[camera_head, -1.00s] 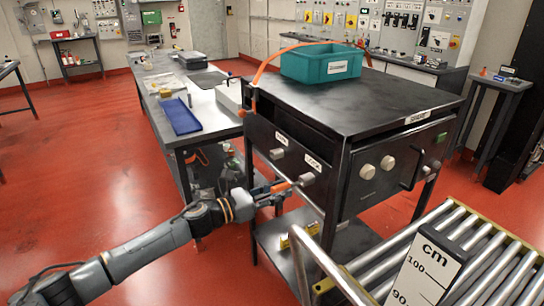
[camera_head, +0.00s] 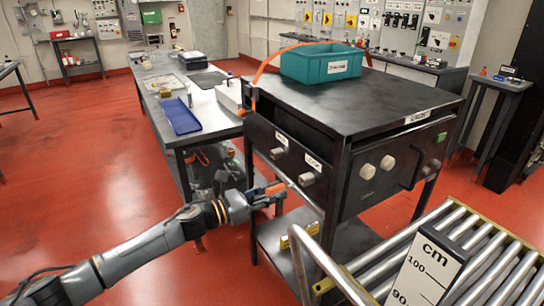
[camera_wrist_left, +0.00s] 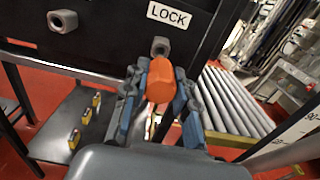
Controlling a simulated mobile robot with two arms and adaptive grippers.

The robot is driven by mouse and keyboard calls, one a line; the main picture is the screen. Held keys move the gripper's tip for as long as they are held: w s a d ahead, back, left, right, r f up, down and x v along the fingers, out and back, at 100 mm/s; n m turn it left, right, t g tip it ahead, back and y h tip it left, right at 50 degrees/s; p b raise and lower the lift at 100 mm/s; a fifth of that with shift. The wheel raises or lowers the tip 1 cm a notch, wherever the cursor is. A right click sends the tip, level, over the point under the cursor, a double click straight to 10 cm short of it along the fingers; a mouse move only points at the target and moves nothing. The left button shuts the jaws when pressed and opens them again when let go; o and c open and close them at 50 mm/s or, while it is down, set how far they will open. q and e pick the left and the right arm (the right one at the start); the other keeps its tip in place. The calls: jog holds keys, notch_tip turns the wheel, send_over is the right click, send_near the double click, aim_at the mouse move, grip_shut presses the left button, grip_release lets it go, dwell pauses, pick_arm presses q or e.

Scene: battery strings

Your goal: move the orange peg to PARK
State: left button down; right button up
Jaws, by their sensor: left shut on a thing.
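My left gripper (camera_head: 268,195) is shut on the orange peg (camera_head: 276,187), out in front of the dark cabinet panel. In the left wrist view the orange peg (camera_wrist_left: 161,80) sits between the blue-padded fingers, its rounded orange end facing the camera. The silver LOCK socket (camera_head: 306,179) is just beyond, with a visible gap to the peg. The LOCK label (camera_wrist_left: 169,15) is above that socket (camera_wrist_left: 160,46). A second silver socket (camera_head: 276,153) is to its left, under a small label (camera_head: 281,138) too small to read surely. My right gripper is not in view.
The cabinet (camera_head: 380,95) carries a teal bin (camera_head: 320,64) on top. Yellow blocks (camera_wrist_left: 75,139) lie on its lower shelf (camera_wrist_left: 50,147). A roller conveyor (camera_head: 470,245) with a cm scale post (camera_head: 425,270) stands at right. Open red floor is at left.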

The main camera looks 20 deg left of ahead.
pick_arm(q)
jog(key=shift+b+v, duration=0.4)
jog(key=shift+v, duration=1.8)
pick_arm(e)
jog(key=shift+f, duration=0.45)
